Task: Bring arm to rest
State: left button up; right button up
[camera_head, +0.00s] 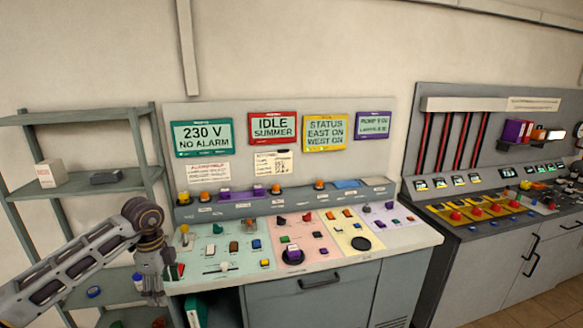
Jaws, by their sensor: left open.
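My left arm comes in from the lower left in the head view. Its gripper (150,284) points down at the left end of the control desk, in front of the shelf unit. The gripper is open, and I see nothing held in it. The control desk (312,297) has a top split into green, pink, yellow and lilac panels with buttons, switches and knobs. My right gripper does not show.
A grey-green shelf unit (87,187) stands at the left, with a small white box (50,173) on it. Four framed displays, including a green one (202,138), hang above the desk. A second console (471,268) stands at the right. Some floor (545,308) shows at lower right.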

pick_arm(q)
jog(key=w+d+f+m+t+h, duration=0.1)
jog(key=w+d+f+h, duration=0.2)
jog(key=d+f+h, duration=0.5)
jog(key=w+d+f+t+h, duration=0.1)
jog(key=w+d+f+h, duration=0.1)
jog(key=d+f+h, duration=0.6)
jog(key=a+f+n+t+y, duration=0.3)
jog(key=f+n+t+y, duration=0.15)
jog(key=f, duration=0.55)
jog(key=a+f+n+t+y, duration=0.25)
jog(key=f+n+t, duration=0.3)
jog(key=f, duration=0.35)
jog(key=s+a+f+n+g+y, duration=0.2)
jog(key=s+a+f+y, duration=0.15)
jog(key=s+f, duration=0.8)
jog(key=s+a+f+n+g+y, duration=0.2)
jog(key=s+f+y, duration=0.2)
jog(key=s+f, duration=0.7)
jog(key=s+d+f+n+g, duration=0.1)
jog(key=s+f+g, duration=0.2)
jog(key=s, duration=1.2)
jog(key=s+d+f+n+g+y, duration=0.1)
jog(key=s+f+g, duration=0.3)
jog(key=s+f, duration=0.5)
jog(key=s+d, duration=0.1)
jog(key=s, duration=0.5)
jog(key=shift+s+f, duration=0.15)
jog(key=shift+s, duration=0.25)
